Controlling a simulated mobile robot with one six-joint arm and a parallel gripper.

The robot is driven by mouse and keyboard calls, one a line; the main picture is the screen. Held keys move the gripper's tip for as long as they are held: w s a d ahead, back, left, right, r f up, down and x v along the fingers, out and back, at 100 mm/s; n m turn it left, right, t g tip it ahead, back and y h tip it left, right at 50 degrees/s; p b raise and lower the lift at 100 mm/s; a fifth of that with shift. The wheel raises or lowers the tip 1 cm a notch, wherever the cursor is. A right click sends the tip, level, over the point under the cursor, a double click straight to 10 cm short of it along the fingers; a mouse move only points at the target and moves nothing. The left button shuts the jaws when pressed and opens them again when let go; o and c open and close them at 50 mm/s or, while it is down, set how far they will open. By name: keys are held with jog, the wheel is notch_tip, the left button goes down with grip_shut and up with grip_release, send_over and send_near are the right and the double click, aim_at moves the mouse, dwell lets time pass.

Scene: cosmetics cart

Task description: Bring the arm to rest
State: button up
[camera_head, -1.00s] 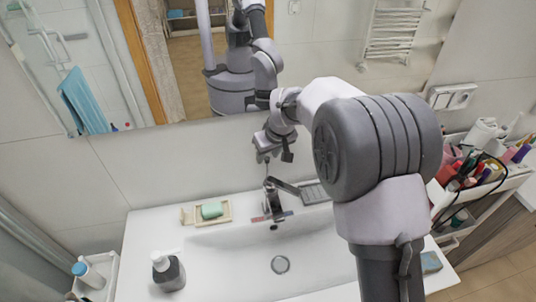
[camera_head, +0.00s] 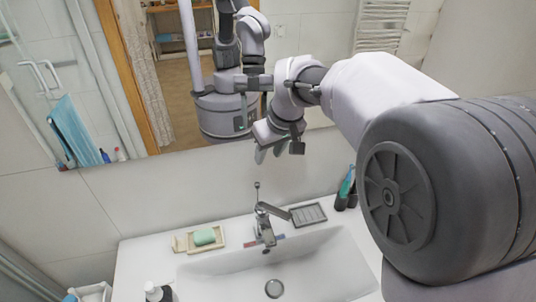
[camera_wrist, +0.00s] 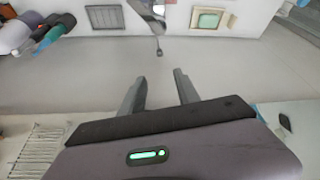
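My gripper (camera_head: 268,155) hangs above and behind the sink's tap (camera_head: 264,224), in front of the mirror. In the wrist view its two grey fingers (camera_wrist: 160,78) are spread apart with nothing between them. My arm reaches in from the right side of the head view, and its large grey joint fills the lower right. The gripper is clear of the counter and touches nothing that I can see.
The white sink (camera_head: 325,265) lies below. A soap dish (camera_head: 183,243) with green soap (camera_head: 204,237), a grey rack (camera_head: 308,214) and a pump bottle (camera_head: 155,292) stand around it. The mirror (camera_head: 300,110) is close behind my arm.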

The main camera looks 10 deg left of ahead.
jog(key=shift+d, duration=0.1)
jog(key=s+d+f+m+t+b, duration=0.25)
jog(key=s+d+m+b, duration=0.45)
jog(key=s+d+b, duration=0.6)
jog(key=s+d+f+m+b, duration=0.1)
jog(key=s+d+f+m, duration=0.1)
jog(key=s+f, duration=0.3)
jog(key=s+d+f+m+b, duration=0.1)
jog(key=s+d+f+m, duration=0.2)
jog(key=s, duration=0.7)
notch_tip(320, 180, down, 3)
jog(key=shift+d+r+m+h+b, duration=0.2)
jog(key=shift+d+m+h+b, duration=0.15)
jog(key=shift+d, duration=0.5)
